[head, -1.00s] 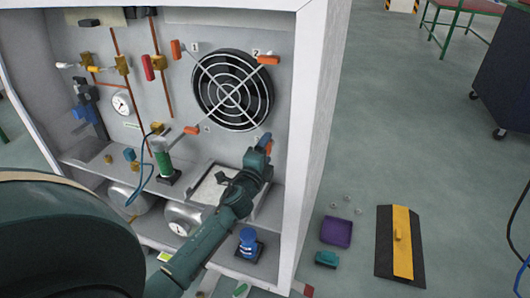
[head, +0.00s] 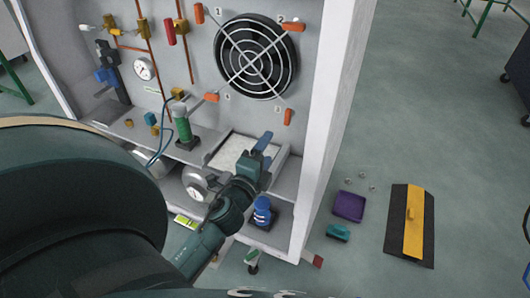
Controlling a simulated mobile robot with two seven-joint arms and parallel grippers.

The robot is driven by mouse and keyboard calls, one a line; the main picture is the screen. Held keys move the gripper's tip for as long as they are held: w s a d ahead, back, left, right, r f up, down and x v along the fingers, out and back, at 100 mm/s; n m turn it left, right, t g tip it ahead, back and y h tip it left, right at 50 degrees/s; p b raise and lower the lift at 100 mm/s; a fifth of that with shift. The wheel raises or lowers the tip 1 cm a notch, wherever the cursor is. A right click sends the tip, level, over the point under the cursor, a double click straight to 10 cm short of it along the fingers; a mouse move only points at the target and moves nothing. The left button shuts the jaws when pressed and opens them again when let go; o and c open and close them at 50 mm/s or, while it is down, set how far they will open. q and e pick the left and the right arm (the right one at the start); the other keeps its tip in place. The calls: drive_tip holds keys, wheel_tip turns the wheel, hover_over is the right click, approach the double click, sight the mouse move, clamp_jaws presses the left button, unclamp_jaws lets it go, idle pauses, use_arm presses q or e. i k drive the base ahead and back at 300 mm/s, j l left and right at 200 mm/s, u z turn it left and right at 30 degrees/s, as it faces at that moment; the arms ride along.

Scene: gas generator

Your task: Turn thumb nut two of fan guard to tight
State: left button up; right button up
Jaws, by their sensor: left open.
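The fan guard (head: 255,57) is a round wire grille over a black fan on the cabinet's back panel, with a cross of bars. Orange thumb nut two (head: 291,26), beside the label 2, sits at the upper right bar end and lies roughly sideways. Nut one (head: 199,13) stands upright at the upper left. The lower left nut (head: 211,97) lies sideways; the lower right nut (head: 288,117) stands upright. My left gripper (head: 264,142) is open, below and left of the lower right nut, in front of a white tray and apart from the nuts. My right gripper is not in view.
The cabinet's right wall (head: 335,110) stands close right of the nuts. The shelf holds the tray (head: 222,153), a green cylinder (head: 182,125) and a blue item (head: 263,212). A purple tray (head: 348,206) and a black-yellow ramp (head: 411,222) lie on the floor.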

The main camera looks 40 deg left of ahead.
sight(297, 25)
drive_tip(key=k+l, duration=0.2)
drive_tip(key=k, duration=0.3)
drive_tip(key=k+l, duration=0.15)
drive_tip(key=k, duration=0.35)
